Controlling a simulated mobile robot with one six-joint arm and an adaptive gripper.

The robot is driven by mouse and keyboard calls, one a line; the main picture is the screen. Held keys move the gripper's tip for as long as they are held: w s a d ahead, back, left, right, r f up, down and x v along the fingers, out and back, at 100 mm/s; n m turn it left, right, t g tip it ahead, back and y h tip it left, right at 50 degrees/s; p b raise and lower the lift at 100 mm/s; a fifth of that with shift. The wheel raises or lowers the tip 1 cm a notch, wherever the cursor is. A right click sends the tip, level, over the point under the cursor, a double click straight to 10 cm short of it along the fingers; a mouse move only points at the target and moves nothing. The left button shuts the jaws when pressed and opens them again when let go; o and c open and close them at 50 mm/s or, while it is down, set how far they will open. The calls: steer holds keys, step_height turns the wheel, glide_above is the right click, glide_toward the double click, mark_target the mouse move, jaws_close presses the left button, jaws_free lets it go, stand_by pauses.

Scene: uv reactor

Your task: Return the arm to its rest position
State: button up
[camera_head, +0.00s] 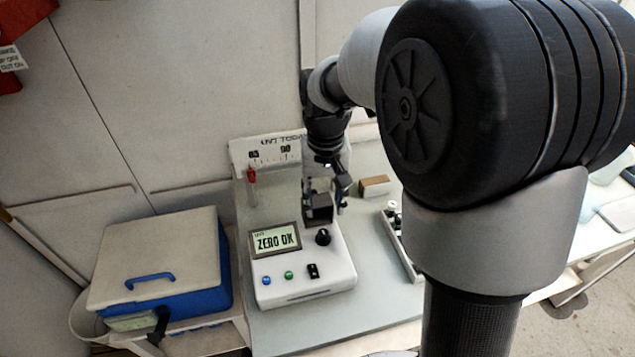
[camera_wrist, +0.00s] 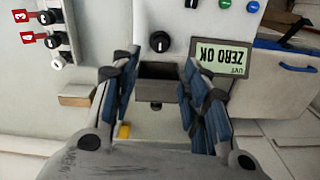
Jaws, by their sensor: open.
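My gripper (camera_head: 326,190) is at the instrument on the bench, beside its dark sample holder (camera_head: 318,207). In the wrist view my gripper (camera_wrist: 160,88) has its two blue-padded fingers spread apart, with the grey holder (camera_wrist: 159,82) showing between them. Nothing is held in the fingers. I cannot tell whether a finger touches the holder. The white instrument (camera_head: 305,292) has a display (camera_head: 274,240) reading "ZERO OK", which also shows upside down in the wrist view (camera_wrist: 222,54). My arm reaches over the bench from the right.
A blue and white cooler box (camera_head: 160,262) stands left of the instrument. The bench front (camera_head: 375,320) is clear.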

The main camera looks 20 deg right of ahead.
steer(key=s+r+n+t, duration=0.1)
steer(key=s+r, duration=0.3)
steer(key=s, duration=0.6)
steer(key=s+r+t, duration=0.3)
steer(key=s+r, duration=0.2)
steer(key=s, duration=0.6)
steer(key=shift+s+n+t, duration=0.25)
steer(key=shift+n+t, duration=0.05)
steer(key=shift+n, duration=0.1)
